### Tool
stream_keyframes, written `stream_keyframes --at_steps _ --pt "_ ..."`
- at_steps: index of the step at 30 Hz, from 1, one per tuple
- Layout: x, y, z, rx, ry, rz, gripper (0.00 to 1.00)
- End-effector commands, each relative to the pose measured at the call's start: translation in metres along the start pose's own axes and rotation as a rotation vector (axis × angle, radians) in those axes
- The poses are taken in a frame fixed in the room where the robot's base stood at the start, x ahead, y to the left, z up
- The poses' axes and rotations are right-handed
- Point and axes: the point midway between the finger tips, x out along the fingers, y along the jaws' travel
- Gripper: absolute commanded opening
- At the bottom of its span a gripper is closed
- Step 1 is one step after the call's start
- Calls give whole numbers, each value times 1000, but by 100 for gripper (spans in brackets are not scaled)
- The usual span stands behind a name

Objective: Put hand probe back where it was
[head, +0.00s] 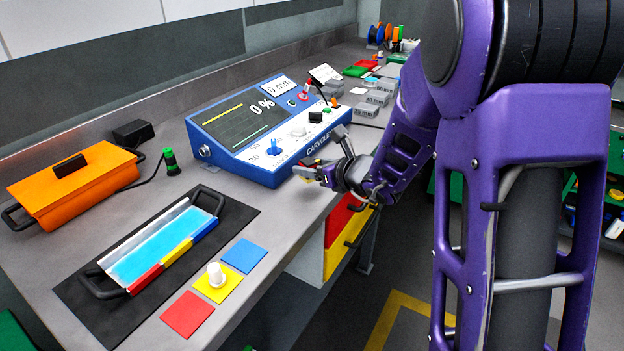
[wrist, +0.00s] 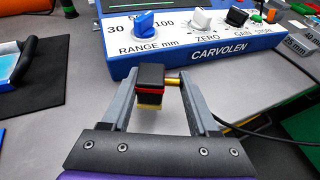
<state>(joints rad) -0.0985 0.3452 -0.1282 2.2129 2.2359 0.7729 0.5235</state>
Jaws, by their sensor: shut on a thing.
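The hand probe (wrist: 149,86) is a small black block with a red band, a pale gold underside and a gold stub on its right side. In the wrist view it sits between the two fingers of my gripper (wrist: 155,92), which is shut on it. It is held in front of the blue CARVOLEN console (wrist: 215,52). In the head view my gripper (head: 322,174) is at the console's (head: 235,150) front right corner, near the bench's front edge. The probe is too small to make out clearly there.
A blue-filled tray (head: 165,245) lies on a black mat (head: 95,310) at the left. Red, yellow and blue squares lie beside it, a white knobbed piece (head: 216,275) on the yellow one. An orange case (head: 75,185) and green-capped piece (head: 171,162) stand behind. Grey blocks (head: 365,108) lie beyond the console.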

Motion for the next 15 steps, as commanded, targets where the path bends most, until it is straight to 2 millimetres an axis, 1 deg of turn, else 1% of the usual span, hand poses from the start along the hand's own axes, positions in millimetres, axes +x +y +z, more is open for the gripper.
stream_keyframes --at_steps 1,3,5,15 --pt "4 0 -10 3 4 0 2" --pt "8 1 -20 3 4 2 2" --pt "11 0 -26 3 3 0 2" --pt "12 0 -29 0 0 -1 2"
